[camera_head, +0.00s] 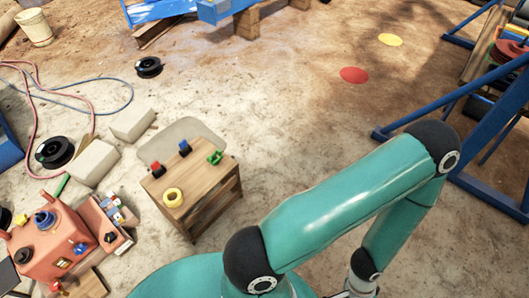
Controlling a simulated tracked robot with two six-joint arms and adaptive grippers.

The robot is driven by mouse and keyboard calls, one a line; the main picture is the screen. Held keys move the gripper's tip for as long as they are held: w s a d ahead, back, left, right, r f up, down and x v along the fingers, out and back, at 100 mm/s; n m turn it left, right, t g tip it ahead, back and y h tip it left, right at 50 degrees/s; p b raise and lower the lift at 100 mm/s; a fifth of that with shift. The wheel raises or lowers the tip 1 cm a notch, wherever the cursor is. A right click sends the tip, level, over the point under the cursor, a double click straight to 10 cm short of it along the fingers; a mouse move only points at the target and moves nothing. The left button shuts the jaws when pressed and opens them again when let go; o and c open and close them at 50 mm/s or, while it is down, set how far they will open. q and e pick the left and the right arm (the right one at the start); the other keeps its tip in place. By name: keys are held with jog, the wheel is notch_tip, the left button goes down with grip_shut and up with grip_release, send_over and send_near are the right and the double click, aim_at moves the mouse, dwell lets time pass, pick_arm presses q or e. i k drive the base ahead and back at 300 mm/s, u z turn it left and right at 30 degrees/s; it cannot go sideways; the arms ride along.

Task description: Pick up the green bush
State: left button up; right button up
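A small green part (215,157), likely the green bush, sits on the right back part of a small wooden table (205,190). It is too small for me to make out its exact shape. A yellow ring (173,197), a small red part (155,169) and a small blue part (184,147) stand on the same tabletop. My teal arm crosses the lower right of the view, apart from the green part in the picture. Its gripper lies outside the frame. My other gripper is not in view either.
A chair back stands behind the table. An orange machine (50,240) stands left of it, near pale blocks (95,162) and a black spool (54,152). Blue steel frames (500,95) stand at the right. The floor around the red disc (354,75) and yellow disc (390,40) is open.

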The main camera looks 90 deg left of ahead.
aim_at(210, 159)
jog(key=z, duration=0.95)
jog(key=i, duration=0.2)
jog(key=u, duration=2.8)
jog(key=i, duration=0.15)
jog(key=u, duration=2.05)
jog(key=k, duration=0.55)
jog(key=u, duration=0.25)
jog(key=i, duration=1.6)
jog(key=z, duration=0.25)
